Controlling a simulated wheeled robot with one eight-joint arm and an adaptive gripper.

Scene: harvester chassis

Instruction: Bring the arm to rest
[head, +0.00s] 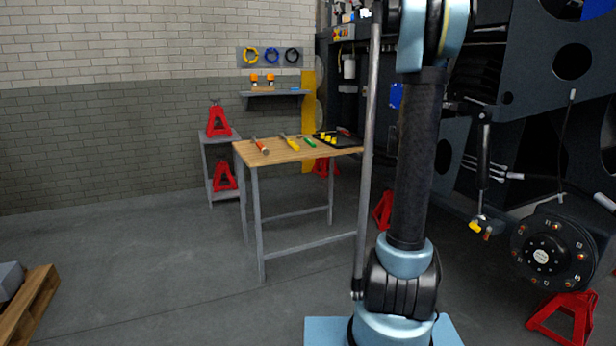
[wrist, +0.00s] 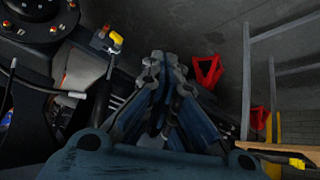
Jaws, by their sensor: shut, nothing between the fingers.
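My arm (head: 415,160) stands upright in the right half of the head view, rising from its light blue base to a joint at the top edge. The rest of the arm and my gripper are outside the head view. In the wrist view my gripper (wrist: 165,66) shows in the middle, fingers together and empty. It points toward the grey floor, with nothing touching its tips.
The harvester chassis (head: 540,110) fills the right side, with a wheel hub (head: 553,250) and red stands (head: 566,318) below. A wooden workbench (head: 275,158) with tools stands behind, left of my arm. A pallet (head: 30,305) lies lower left. Floor between is clear.

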